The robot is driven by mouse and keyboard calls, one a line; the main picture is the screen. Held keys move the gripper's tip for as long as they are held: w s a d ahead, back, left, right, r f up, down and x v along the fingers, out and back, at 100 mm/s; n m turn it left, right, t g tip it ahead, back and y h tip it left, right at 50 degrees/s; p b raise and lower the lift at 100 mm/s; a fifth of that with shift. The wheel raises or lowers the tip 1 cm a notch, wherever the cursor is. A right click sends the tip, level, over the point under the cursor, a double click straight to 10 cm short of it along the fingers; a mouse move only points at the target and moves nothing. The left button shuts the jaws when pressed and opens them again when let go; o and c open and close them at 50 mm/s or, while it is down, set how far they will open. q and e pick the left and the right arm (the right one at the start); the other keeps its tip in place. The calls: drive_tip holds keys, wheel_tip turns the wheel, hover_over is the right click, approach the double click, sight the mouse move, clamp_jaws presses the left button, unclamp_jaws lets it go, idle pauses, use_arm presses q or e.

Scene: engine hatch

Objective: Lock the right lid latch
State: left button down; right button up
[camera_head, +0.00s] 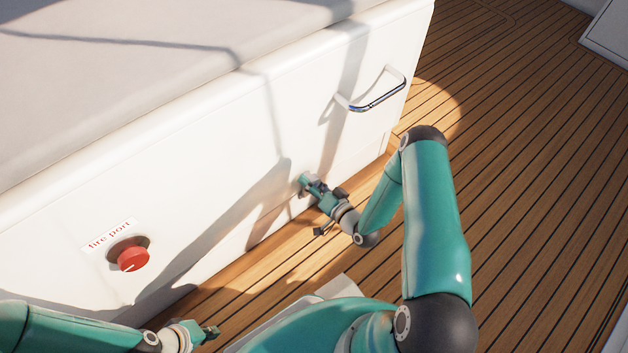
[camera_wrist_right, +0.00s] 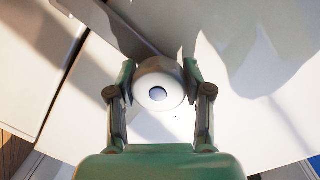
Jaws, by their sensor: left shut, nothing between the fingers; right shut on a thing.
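The right lid latch looks like a round pale knob with a dark centre (camera_wrist_right: 157,82), set on the white front panel (camera_head: 232,130). My right gripper (camera_wrist_right: 158,80) is shut on it in the right wrist view, one finger on each side. In the head view the same right gripper (camera_head: 306,184) reaches the panel low and right of centre, and its fingers mostly hide the knob. My left gripper (camera_head: 212,331) is shut and empty at the bottom left, in front of the panel and apart from it.
A red round knob (camera_head: 132,259) under a "fire port" label (camera_head: 109,235) sits on the panel's left. A metal handle (camera_head: 376,92) sticks out at the upper right. The planked wooden deck (camera_head: 530,170) is clear on the right.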

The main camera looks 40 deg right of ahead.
drive_tip(key=shift+d, duration=0.2)
drive_tip(key=o, duration=1.2)
drive_tip(key=shift+a, duration=0.1)
drive_tip(key=s, duration=0.7)
drive_tip(key=shift+s+d+r, duration=0.2)
drive_tip(key=shift+d+r, duration=0.1)
drive_tip(key=shift+r, duration=0.05)
